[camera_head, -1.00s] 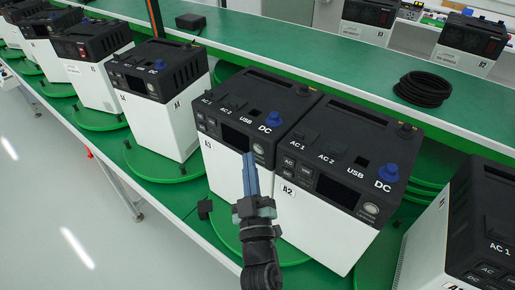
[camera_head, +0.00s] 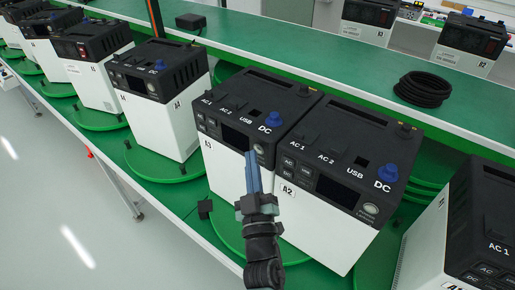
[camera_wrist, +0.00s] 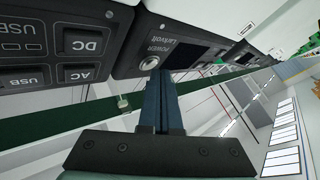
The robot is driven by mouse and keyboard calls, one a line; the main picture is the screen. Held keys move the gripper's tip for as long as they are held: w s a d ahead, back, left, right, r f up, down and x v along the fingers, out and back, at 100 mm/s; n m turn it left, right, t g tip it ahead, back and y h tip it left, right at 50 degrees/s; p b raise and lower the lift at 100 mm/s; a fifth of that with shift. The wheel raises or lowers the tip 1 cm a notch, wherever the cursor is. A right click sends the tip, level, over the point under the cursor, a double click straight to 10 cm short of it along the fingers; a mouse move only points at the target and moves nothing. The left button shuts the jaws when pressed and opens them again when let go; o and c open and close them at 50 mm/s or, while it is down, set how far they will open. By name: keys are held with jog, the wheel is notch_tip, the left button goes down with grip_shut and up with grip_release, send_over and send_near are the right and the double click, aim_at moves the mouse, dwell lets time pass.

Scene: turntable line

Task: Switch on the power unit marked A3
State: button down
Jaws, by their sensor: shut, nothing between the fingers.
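The power unit A3 (camera_head: 228,172) is a white box with a black top and a blue knob, and its A3 label (camera_head: 208,144) is on the front left. Its dark display and round silver power button (camera_head: 259,149) are on the sloped front panel. In the wrist view the power button (camera_wrist: 149,62) shows upside down beside the word POWER. My gripper (camera_head: 251,154) is shut and empty, its blue-grey fingertips at the panel just left of the button. In the wrist view the fingertips (camera_wrist: 160,75) are close to the button; I cannot tell whether they touch the panel.
Unit A2 (camera_head: 312,222) stands close on the right of A3, with its own round button. Another unit (camera_head: 160,125) stands to the left on a green turntable. A black cable coil (camera_head: 423,88) lies on the green shelf behind. The grey floor at front left is clear.

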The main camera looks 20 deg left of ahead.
jog(key=shift+w+d, duration=0.1)
jog(key=shift+w, duration=0.25)
dwell(0.6)
jog(key=shift+s, duration=0.15)
jog(key=shift+s+a, duration=0.25)
jog(key=shift+s, duration=0.35)
jog(key=s, duration=0.1)
jog(key=s+a+b, duration=0.1)
jog(key=s, duration=0.2)
jog(key=shift+s+a+b, duration=0.35)
jog(key=shift+r, duration=0.1)
dwell(0.5)
